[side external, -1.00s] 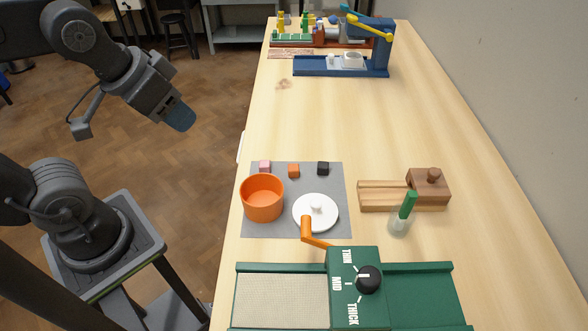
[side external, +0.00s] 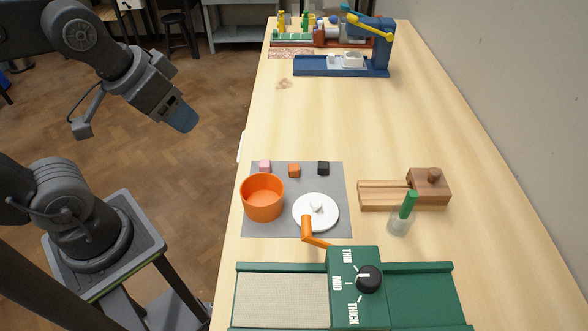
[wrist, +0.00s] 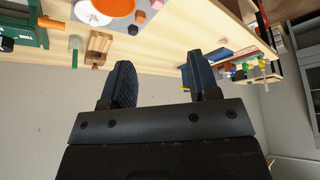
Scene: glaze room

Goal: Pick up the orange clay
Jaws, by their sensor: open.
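The orange clay (side external: 294,171) is a small cube on the grey mat (side external: 335,220), between a pink cube (side external: 265,166) and a black cube (side external: 323,168). In the wrist view the orange clay (wrist: 140,18) shows at the top, near the mat. My gripper (side external: 182,117) hangs in the air left of the table, well away from the clay. In the wrist view its two fingers (wrist: 158,82) are apart with nothing between them.
An orange bowl (side external: 262,198) and a white lid (side external: 316,212) stand on the mat near the cubes. A blue press (side external: 370,50) stands farther back. The mid-table is clear.

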